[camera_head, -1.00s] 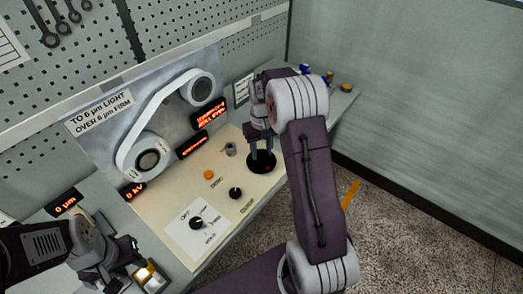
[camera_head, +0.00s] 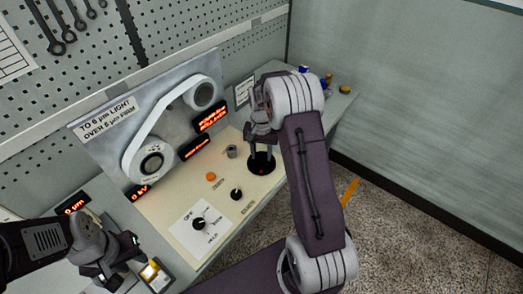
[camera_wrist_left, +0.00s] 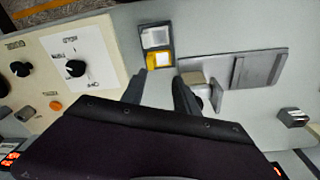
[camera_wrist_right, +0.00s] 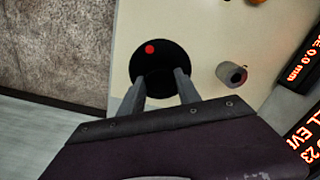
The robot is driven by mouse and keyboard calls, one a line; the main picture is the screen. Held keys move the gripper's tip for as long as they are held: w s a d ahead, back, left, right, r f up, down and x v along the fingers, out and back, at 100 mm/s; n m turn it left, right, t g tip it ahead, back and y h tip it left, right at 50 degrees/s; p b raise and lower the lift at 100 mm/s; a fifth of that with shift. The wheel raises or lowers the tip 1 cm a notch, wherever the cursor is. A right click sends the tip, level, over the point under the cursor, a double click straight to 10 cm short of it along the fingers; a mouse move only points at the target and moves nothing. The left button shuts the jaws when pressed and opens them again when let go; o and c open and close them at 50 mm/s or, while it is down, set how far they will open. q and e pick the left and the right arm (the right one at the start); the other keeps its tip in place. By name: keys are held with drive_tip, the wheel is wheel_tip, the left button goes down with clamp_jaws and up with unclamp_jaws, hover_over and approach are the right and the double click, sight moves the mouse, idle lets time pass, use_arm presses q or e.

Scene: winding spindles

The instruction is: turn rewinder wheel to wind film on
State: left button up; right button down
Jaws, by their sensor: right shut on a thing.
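The black round rewinder wheel (camera_head: 263,168) with a red dot is set in the cream panel. It also shows in the right wrist view (camera_wrist_right: 152,62). My right gripper (camera_head: 263,147) points down onto the wheel and is shut on it. In the right wrist view its fingers (camera_wrist_right: 160,82) stand a little apart over the wheel's edge, and what lies between them is partly hidden. A white film strip (camera_head: 160,109) runs between a lower reel (camera_head: 151,162) and an upper reel (camera_head: 203,95). My left gripper (camera_head: 130,264) is open and empty at the lower left; its fingers also show in the left wrist view (camera_wrist_left: 160,82).
The panel carries a grey post (camera_head: 231,152), an orange button (camera_head: 211,176), a black knob (camera_head: 236,194) and a rotary switch (camera_head: 199,224). A yellow-and-white lit switch box (camera_wrist_left: 156,48) lies near my left fingers. Small coloured items stand at the bench's far end.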

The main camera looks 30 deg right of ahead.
sight(262, 155)
drive_tip(key=m+p, duration=0.1)
drive_tip(key=m, duration=0.2)
drive_tip(key=shift+r+m, duration=0.1)
drive_tip(key=shift+m, duration=0.2)
drive_tip(key=shift+m+p, duration=0.75)
drive_tip(key=shift+m, duration=1.05)
drive_tip(key=c, duration=0.9)
unclamp_jaws()
drive_tip(key=shift+o, duration=0.2)
wheel_tip(262, 155, up, 9)
drive_tip(key=shift+b, duration=0.35)
